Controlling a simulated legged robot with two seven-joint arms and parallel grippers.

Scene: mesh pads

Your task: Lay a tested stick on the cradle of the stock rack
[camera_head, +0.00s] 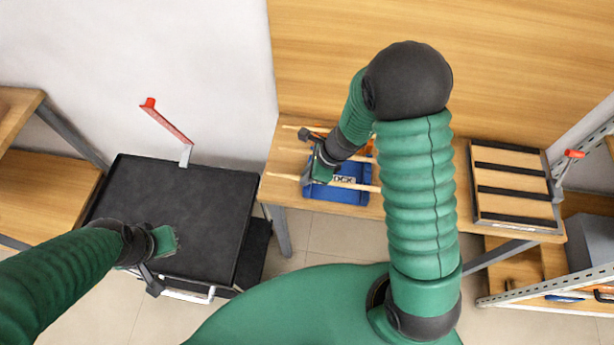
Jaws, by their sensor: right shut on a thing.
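The blue stock rack (350,194) stands on the wooden bench, with part of its white lettering showing. Thin pale wooden sticks lie across or beside it: one at the back (291,127), one in the middle (288,150) and one in front (284,176). My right gripper (308,174) is over the rack's left end, shut on a stick. The gripper and forearm hide the hold and much of the rack, so I cannot tell whether the held stick touches the cradle. My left gripper (162,262) is above the front of the black cart; its jaw opening is unclear.
The black-topped cart (195,195) stands left of the bench, its top looking bare. A red-ended arm (168,122) rises behind it. A slatted tray (510,185) lies at the bench's right end. Metal-framed shelving (580,285) stands at the right.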

